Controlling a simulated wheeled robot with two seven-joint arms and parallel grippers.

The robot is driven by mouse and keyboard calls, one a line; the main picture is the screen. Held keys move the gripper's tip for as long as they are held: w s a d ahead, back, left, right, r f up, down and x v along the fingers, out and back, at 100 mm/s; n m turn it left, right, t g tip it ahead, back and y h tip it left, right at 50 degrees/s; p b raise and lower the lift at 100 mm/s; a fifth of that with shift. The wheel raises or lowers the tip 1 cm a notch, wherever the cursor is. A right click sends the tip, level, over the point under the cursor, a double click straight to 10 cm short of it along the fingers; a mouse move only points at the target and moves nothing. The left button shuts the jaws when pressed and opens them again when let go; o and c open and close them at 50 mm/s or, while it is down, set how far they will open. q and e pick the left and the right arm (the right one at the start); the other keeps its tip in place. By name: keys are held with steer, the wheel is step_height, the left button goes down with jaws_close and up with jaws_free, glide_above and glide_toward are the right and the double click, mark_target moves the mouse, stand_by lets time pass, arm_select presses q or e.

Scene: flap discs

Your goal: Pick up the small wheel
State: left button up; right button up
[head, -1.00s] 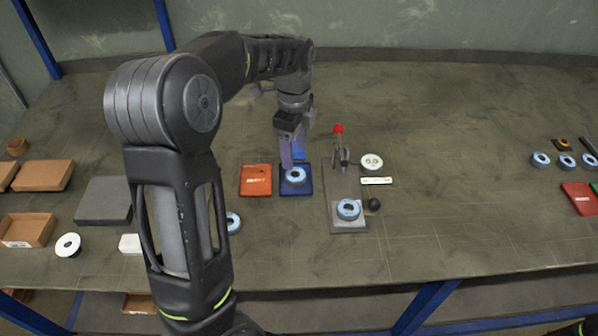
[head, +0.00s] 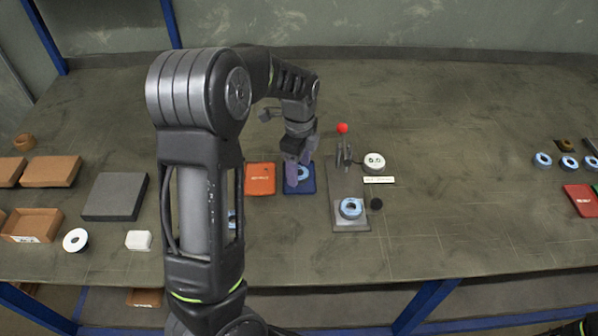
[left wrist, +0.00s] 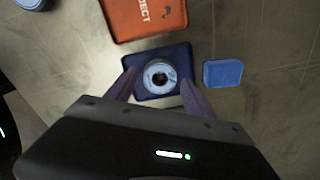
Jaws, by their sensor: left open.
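The small wheel, a light-blue ring-shaped disc (head: 304,173), lies flat on a dark blue tray (head: 306,188) near the middle of the table. My left gripper (head: 298,172) is above that tray, fingers pointing down, and partly covers the disc in the head view. In the left wrist view the disc (left wrist: 160,77) shows a pale centre with a dark hole. It lies between the two spread, empty fingers of my left gripper (left wrist: 158,79), with gaps on both sides. The exact height of the fingertips over the tray cannot be told. My right gripper is not in view.
An orange tray (head: 260,179) sits just left of the blue tray. A grey fixture (head: 345,185) with a red knob and another blue disc (head: 350,208) stands to the right. A blue block (left wrist: 222,73) shows in the left wrist view. Cardboard boxes (head: 50,171) are far left.

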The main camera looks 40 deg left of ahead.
arm_select(q)
steer(key=shift+f, duration=0.55)
steer(key=shift+c, duration=0.4)
steer(key=c, duration=1.1)
steer(key=shift+r, duration=0.2)
step_height(320, 180, up, 10)
steer(key=b, duration=0.1)
steer(key=shift+f, duration=0.15)
